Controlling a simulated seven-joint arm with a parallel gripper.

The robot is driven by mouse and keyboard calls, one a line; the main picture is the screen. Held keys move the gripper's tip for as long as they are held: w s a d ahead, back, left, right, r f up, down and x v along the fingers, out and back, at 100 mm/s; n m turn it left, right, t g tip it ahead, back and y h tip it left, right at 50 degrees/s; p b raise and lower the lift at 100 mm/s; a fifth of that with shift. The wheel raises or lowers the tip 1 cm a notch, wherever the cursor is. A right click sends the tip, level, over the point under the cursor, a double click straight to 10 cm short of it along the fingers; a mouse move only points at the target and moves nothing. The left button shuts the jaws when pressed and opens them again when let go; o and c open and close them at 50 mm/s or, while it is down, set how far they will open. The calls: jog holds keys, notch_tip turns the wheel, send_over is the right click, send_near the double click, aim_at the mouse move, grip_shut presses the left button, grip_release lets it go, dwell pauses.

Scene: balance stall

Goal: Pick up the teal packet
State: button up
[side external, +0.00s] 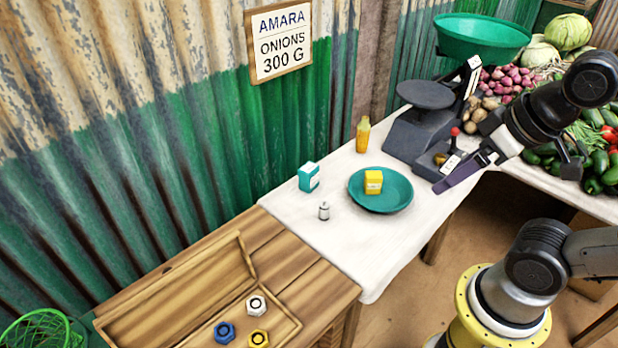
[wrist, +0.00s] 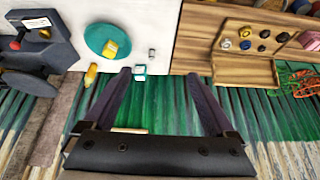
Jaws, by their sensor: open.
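The teal packet (side external: 308,177) has a white top and stands upright on the white cloth near the wall, left of a teal plate (side external: 397,203). It also shows small in the wrist view (wrist: 140,71), close to the left fingertip in the picture. My gripper (side external: 444,185) is open and empty, up to the right of the plate and apart from the packet. In the wrist view my gripper (wrist: 158,74) shows both fingers spread wide with nothing between them. A yellow packet (side external: 374,181) is on the plate.
A small metal weight (side external: 324,212) stands in front of the teal packet. A yellow bottle (side external: 363,134) and a dark scale (side external: 415,130) are behind the plate. A wooden tray (side external: 185,295) with coloured nuts is at front left. The cloth's front part is clear.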

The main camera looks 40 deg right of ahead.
jog(key=w+d+r+m+h, duration=0.1)
jog(key=w+r+m, duration=0.5)
jog(key=w, duration=0.4)
jog(key=w+d+r+m, duration=0.2)
jog(key=w+r+m, duration=0.3)
jog(key=w, duration=0.5)
jog(key=m+g, duration=0.2)
jog(key=m, duration=0.3)
send_over(310, 174)
jog(key=s+a, duration=0.1)
jog(key=s, duration=0.1)
notch_tip(310, 174, down, 11)
jog(key=w+d+f+g, duration=0.1)
jog(key=f, duration=0.7)
jog(key=w+d+f+g, duration=0.1)
jog(key=w+f, duration=0.1)
jog(key=f, duration=0.7)
jog(key=w+d+f+g, duration=0.1)
jog(key=f, duration=0.8)
jog(key=shift+w+f+h, duration=0.2)
jog(key=shift+w+h, duration=0.15)
jog(key=shift+h, duration=0.05)
jog(key=shift+s+d+f, duration=0.1)
jog(key=shift+d+f, duration=0.05)
jog(key=shift+f, duration=1.45)
jog(key=shift+d+f, duration=0.1)
jog(key=shift+f, duration=1.5)
jog(key=shift+r, duration=0.1)
grip_shut()
